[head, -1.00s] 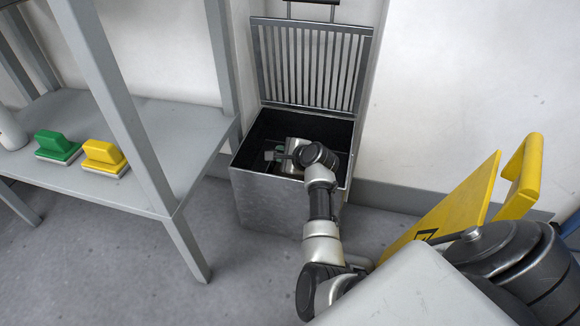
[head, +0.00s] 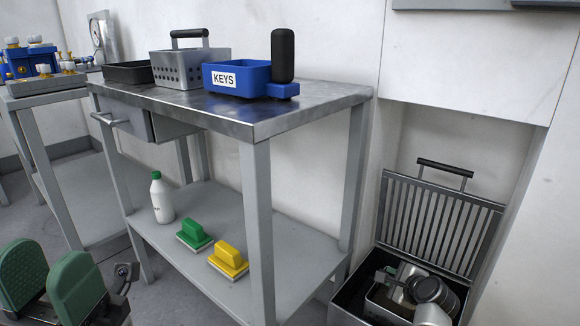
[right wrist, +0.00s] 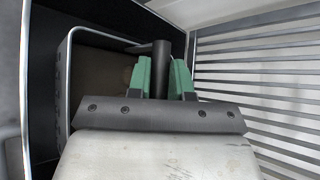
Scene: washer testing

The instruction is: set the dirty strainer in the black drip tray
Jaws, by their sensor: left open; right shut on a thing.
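The dirty strainer (head: 381,298) is a metal box, brown inside, down in the open floor pit at the lower right of the head view. In the right wrist view its rim (right wrist: 64,100) shows, and its dark handle bar stands between the green fingers of my right gripper (right wrist: 161,78), which is shut on it. The arm hides part of the strainer in the head view. The black drip tray (head: 127,72) is on the table at the upper left and looks empty. My left gripper (head: 48,266) is open and empty at the lower left.
On the table (head: 300,108), a perforated grey basket (head: 178,70) stands beside the drip tray, then a blue KEYS bin (head: 232,80) and a black cylinder (head: 283,55). The pit's slatted lid (head: 440,225) stands open. Two brushes and a bottle (head: 161,198) occupy the lower shelf.

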